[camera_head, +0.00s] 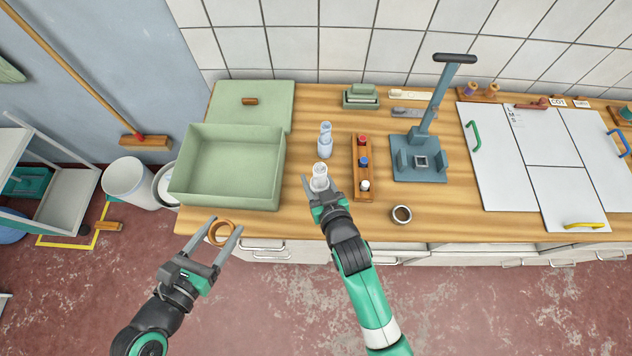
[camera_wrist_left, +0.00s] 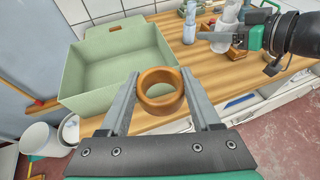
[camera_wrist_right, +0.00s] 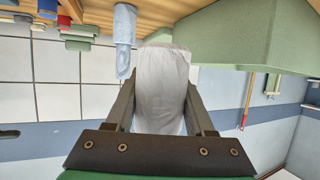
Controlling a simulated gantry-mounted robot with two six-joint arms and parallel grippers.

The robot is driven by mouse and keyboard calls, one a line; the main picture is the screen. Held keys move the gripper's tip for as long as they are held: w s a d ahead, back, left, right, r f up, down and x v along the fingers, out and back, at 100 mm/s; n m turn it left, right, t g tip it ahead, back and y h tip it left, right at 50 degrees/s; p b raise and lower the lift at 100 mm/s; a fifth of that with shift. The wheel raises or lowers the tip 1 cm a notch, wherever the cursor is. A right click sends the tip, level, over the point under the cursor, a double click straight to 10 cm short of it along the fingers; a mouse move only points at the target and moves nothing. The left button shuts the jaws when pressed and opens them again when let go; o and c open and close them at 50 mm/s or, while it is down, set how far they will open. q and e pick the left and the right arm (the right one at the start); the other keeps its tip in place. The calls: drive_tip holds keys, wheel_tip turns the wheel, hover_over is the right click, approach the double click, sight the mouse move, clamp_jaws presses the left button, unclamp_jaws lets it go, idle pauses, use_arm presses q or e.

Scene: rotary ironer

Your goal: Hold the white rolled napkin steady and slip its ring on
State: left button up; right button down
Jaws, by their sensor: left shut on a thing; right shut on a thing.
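The white rolled napkin (camera_head: 320,171) stands upright at the front of the wooden counter, held between the fingers of my right gripper (camera_head: 320,188). It also fills the middle of the right wrist view (camera_wrist_right: 161,85). My left gripper (camera_head: 226,224) is shut on a brown napkin ring (camera_wrist_left: 160,106), gripped by its sides near the fingertips. The ring is in front of the counter's edge, left of the napkin and well apart from it. Nothing shows inside the ring's opening. The napkin's lower end is hidden by my right gripper in the head view.
A pale blue rolled napkin (camera_head: 325,140) stands just behind. A green open box (camera_head: 225,200) is on the left. A wooden rack with several coloured pieces (camera_head: 353,180), a dark ring-like item (camera_head: 402,222) and a blue-grey press (camera_head: 420,174) are on the right.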

wheel_tip(320, 180, down, 7)
idle(0.5)
drive_tip(key=shift+f, duration=1.3)
drive_tip(key=shift+f, duration=0.2)
drive_tip(key=shift+c, duration=2.3)
unclamp_jaws()
drive_tip(key=shift+r, duration=0.15)
